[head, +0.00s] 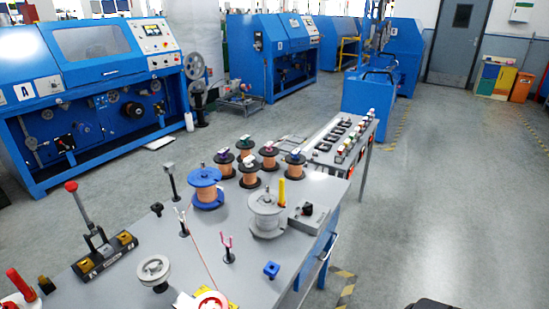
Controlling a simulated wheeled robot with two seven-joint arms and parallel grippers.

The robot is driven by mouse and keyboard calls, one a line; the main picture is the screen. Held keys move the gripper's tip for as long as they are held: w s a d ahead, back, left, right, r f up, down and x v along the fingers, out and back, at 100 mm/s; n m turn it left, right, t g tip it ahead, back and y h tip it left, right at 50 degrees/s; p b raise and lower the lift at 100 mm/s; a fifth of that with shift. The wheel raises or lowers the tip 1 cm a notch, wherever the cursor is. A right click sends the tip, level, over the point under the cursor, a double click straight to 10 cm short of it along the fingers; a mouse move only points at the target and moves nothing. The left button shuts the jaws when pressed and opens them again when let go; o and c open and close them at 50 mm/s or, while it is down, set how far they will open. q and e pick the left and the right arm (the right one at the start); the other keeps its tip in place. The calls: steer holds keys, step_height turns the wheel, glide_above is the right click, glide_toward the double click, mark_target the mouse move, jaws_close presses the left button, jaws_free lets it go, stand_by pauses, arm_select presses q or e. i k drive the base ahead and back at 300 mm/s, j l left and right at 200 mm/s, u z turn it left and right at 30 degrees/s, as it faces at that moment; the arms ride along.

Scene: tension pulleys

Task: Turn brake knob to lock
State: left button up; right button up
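A small black knob (307,209) stands on a grey box (310,220) at the right side of the grey table, beside a large grey spool (266,213) with a yellow upright post. A blue block-like piece (271,270) sits nearer the table's front right. I cannot tell from this view which of these is the brake knob, or how it is turned. Neither of my grippers is clearly in view. A dark shape cuts into the bottom edge at the right, too little of it to identify.
The grey table (228,268) carries a blue-flanged spool (206,188), several copper spools, a red-handled lever device (92,235), a pulley wheel (154,271) and thin upright posts. A second bench (325,150) adjoins behind. Blue machines (90,85) stand beyond. The floor at right is clear.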

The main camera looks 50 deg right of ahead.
mark_target(307, 210)
steer(key=z, duration=1.85)
steer(key=i+l+u, duration=0.05)
